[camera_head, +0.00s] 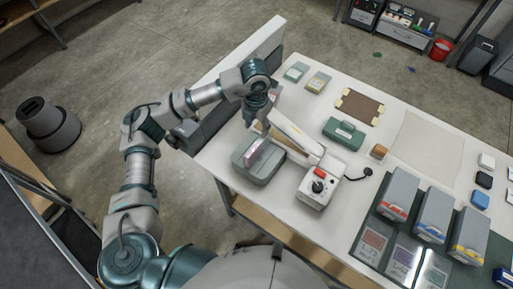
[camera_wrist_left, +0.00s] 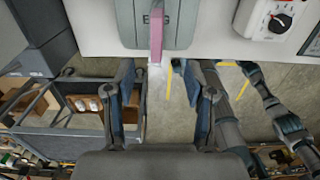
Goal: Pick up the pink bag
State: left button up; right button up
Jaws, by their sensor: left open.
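The pink bag (camera_head: 257,152) shows as a thin pink, upright shape on top of a grey-green case (camera_head: 262,173) at the near left of the white table. In the left wrist view the pink bag (camera_wrist_left: 157,28) is a narrow pink strip at the top middle, in front of the grey case (camera_wrist_left: 126,18). My left gripper (camera_head: 262,122) is above the table, just beyond the bag in the head view. In the left wrist view its fingers (camera_wrist_left: 160,70) are apart, with nothing between them and the bag beyond their tips. My right gripper is not seen.
A pale bar (camera_head: 292,130) lies close to my left gripper. A white box with a red button and black knob (camera_head: 318,186) stands right of the case. A green case (camera_head: 344,133), a small wooden block (camera_head: 378,151) and several grey boxes (camera_head: 435,215) stand farther right.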

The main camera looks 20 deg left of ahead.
aim_at(255, 146)
pick_arm(q)
jog(key=f+p, duration=0.1)
jog(key=f, duration=0.6)
jog(key=f+p, duration=0.1)
jog(key=f, duration=0.3)
jog(key=shift+s+a+f+p, duration=0.1)
jog(key=shift+a+p, duration=0.25)
jog(key=shift+a, duration=0.05)
jog(key=shift+f, duration=0.55)
jog(key=f, duration=0.1)
jog(key=f+p, duration=0.2)
jog(key=shift+s+d+f, duration=0.1)
jog(key=shift+s+f, duration=0.15)
jog(key=shift+f, duration=0.65)
grip_shut()
